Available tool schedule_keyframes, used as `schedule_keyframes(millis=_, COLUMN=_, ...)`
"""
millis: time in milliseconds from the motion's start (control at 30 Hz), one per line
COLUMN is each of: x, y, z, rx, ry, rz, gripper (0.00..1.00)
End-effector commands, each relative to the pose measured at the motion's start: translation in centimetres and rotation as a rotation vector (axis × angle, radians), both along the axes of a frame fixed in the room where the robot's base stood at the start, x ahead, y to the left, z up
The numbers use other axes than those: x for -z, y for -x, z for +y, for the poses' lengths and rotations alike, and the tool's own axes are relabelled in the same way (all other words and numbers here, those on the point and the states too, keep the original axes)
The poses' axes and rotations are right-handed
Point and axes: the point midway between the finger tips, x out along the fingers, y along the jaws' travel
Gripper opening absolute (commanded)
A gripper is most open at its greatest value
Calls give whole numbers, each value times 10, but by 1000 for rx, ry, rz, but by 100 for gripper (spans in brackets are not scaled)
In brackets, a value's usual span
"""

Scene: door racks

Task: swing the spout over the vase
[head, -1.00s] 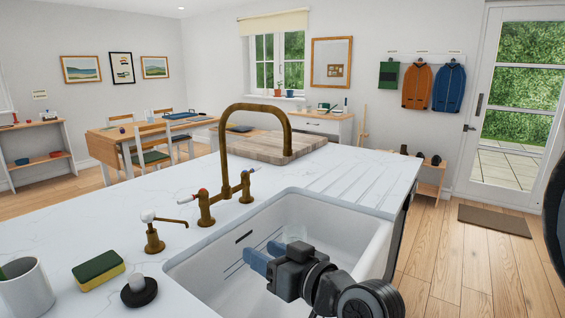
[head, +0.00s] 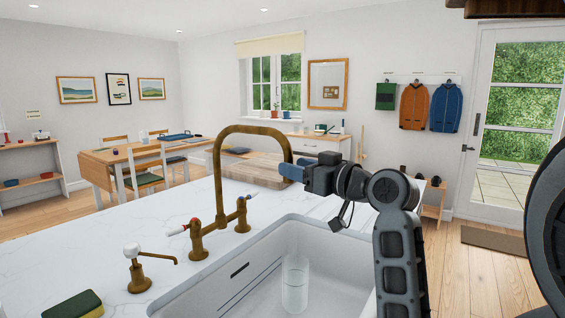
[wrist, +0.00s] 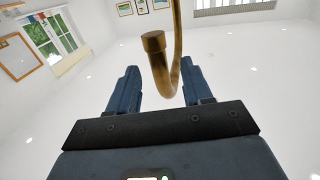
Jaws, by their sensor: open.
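The brass tap has a tall arched spout (head: 218,165) at the sink's back edge. Its free end reaches right, toward the wooden board and away from the vase. The vase looks like a clear glass cylinder (head: 295,283) and stands upright in the white sink. My gripper (head: 290,171) is raised above the sink, its blue fingers open beside the spout's free end. In the wrist view the spout (wrist: 160,70) shows upside down, its bend in line with the gap between the spread fingers. Whether the fingers touch it I cannot tell.
Two tap handles (head: 197,238) stand at the spout's base. A brass soap pump (head: 138,270) and a sponge (head: 75,304) are on the left of the counter. A wooden board (head: 245,170) lies behind the sink.

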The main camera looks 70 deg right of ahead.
Motion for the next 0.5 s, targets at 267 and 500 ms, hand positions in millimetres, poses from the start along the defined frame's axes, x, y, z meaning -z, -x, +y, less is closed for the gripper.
schedule_keyframes(millis=267, x=-1, y=-35, z=-16, rx=-1, ry=-1, rz=0, gripper=50)
schedule_keyframes(millis=500, x=0, y=-44, z=-20, rx=1, ry=0, rz=0, gripper=50)
